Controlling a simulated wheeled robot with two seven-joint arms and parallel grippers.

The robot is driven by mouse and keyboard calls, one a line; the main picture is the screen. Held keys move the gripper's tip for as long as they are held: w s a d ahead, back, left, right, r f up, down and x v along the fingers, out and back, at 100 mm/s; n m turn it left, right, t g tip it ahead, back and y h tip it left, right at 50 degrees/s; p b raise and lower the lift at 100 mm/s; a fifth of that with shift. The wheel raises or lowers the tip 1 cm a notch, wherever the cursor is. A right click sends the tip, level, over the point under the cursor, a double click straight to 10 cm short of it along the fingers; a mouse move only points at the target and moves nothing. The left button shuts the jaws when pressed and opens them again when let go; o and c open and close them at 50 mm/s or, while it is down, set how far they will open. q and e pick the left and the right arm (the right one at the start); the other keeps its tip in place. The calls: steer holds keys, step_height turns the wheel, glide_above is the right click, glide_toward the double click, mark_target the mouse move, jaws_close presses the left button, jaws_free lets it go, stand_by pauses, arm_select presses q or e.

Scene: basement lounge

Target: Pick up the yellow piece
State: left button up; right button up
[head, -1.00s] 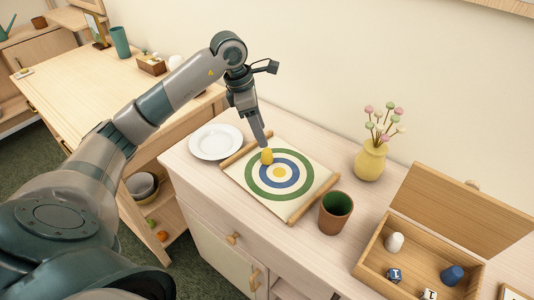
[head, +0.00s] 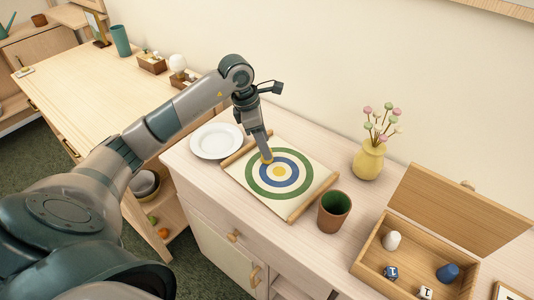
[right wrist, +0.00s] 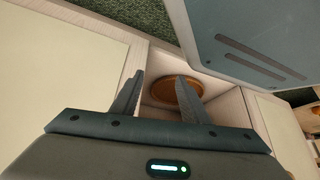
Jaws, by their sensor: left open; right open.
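The small yellow piece (head: 264,159) is at the upper left of the ringed target mat (head: 304,202), on the outer rings. It is mostly hidden behind the fingers of my left gripper (head: 267,154) in the head view. That gripper points down with its fingertips at the piece, one finger on the near side of it. It is open; whether the fingers touch the piece I cannot tell. In the right wrist view my right gripper (right wrist: 158,97) is open with nothing between its fingers, above a cabinet with an open compartment.
A white plate (head: 216,141) is left of the mat. A brown cup (head: 334,210) stands at its right, with a yellow flower vase (head: 368,160) behind. An open wooden box (head: 372,253) holding several pieces is further right. A brown round dish (right wrist: 178,92) sits in the compartment.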

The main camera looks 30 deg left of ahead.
arm_select(q)
steer(key=p+x, duration=0.1)
steer(key=x, duration=0.2)
steer(key=shift+s+d+f, duration=0.1)
steer(key=shift+s+f, duration=0.05)
steer(key=shift+f, duration=0.05)
steer(key=c, duration=1.1)
arm_select(e)
steer(key=shift+g+h, duration=0.3)
steer(key=shift+g, duration=0.4)
steer(key=s, duration=0.1)
steer(key=s+d+f, duration=0.1)
steer(key=s, duration=0.1)
steer(key=s+d, duration=0.1)
steer(key=shift+s+d+f, duration=0.1)
steer(key=shift+s+f, duration=0.3)
